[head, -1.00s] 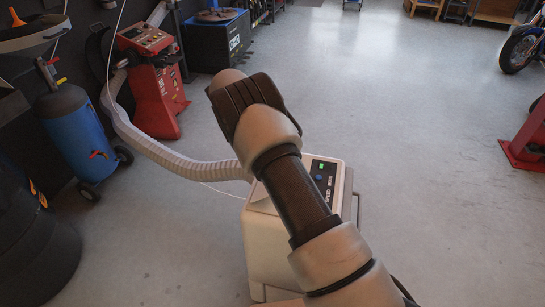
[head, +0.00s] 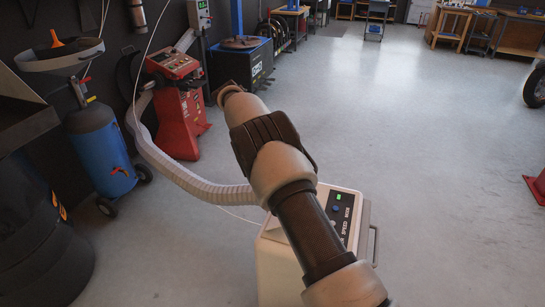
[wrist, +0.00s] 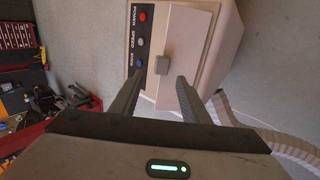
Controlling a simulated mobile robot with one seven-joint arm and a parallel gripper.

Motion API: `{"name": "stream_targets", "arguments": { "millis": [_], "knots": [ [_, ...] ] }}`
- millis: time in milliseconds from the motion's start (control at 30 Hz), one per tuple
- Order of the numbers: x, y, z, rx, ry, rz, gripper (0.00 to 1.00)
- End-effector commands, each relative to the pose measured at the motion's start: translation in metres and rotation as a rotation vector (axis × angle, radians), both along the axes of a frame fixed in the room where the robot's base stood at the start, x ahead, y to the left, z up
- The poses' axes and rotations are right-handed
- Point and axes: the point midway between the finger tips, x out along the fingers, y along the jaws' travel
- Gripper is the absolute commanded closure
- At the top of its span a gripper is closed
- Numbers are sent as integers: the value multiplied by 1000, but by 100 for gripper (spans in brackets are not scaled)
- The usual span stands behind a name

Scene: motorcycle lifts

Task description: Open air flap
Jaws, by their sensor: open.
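The air flap (wrist: 188,35) is a pale flat panel on the white unit (wrist: 237,45), with a small grey square handle (wrist: 163,62) near its edge. The flap looks closed. My gripper (wrist: 161,78) is open and empty in the wrist view. Its two fingers point at the handle, which appears between the fingertips; whether they touch it I cannot tell. In the head view the white unit (head: 280,275) stands partly behind my arm. My gripper is not visible there.
A control panel with buttons (wrist: 139,45) runs beside the flap. A ribbed white hose (head: 185,178) leads from the unit toward a red machine (head: 180,105). A blue tank (head: 100,150) stands at left. Open floor lies on the right.

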Motion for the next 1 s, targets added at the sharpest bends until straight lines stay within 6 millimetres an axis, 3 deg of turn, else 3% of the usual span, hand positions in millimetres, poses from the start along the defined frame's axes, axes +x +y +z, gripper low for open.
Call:
{"name": "stream_targets", "arguments": {
  "millis": [233, 733, 867, 1000],
  "knots": [
    [9, 18, 29, -1, -1, 0, 58],
    [10, 24, 37, -2, 2, -1, 58],
    [8, 17, 33, 21, 14, -15, 78],
    [-4, -14, 11, 165, 89, -91, 100]
  ]
}}
